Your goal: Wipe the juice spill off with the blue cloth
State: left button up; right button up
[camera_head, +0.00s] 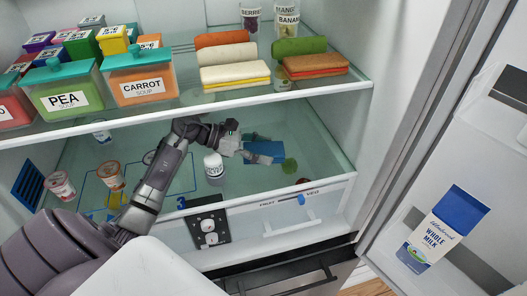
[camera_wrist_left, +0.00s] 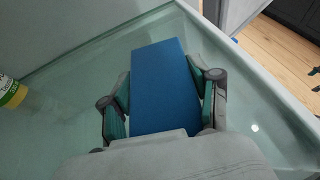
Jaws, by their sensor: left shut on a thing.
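The blue cloth (camera_head: 265,150) is a flat blue rectangle at the lower shelf, right of centre in the head view. In the left wrist view the cloth (camera_wrist_left: 165,88) lies between the fingers and sticks out beyond them. My left gripper (camera_head: 243,150) is shut on the cloth, low over the glass shelf. A small green patch (camera_head: 289,165), which looks like the juice spill, is on the shelf just right of the cloth. I cannot tell whether the cloth touches it. My right gripper is not in view.
A white-capped bottle (camera_head: 214,170) stands beside my left forearm. Yogurt cups (camera_head: 110,175) are at left. The upper shelf (camera_head: 200,112) holds soup containers and folded cloths above my arm. The door with a milk carton (camera_head: 440,235) stands open at right.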

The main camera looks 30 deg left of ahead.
pick_arm(q)
jog(key=shift+r+p, duration=0.6)
jog(key=shift+r, duration=1.8)
jog(key=shift+r, duration=0.15)
jog(key=shift+a+r, duration=0.1)
jog(key=shift+r, duration=1.35)
jog(key=shift+r, duration=0.15)
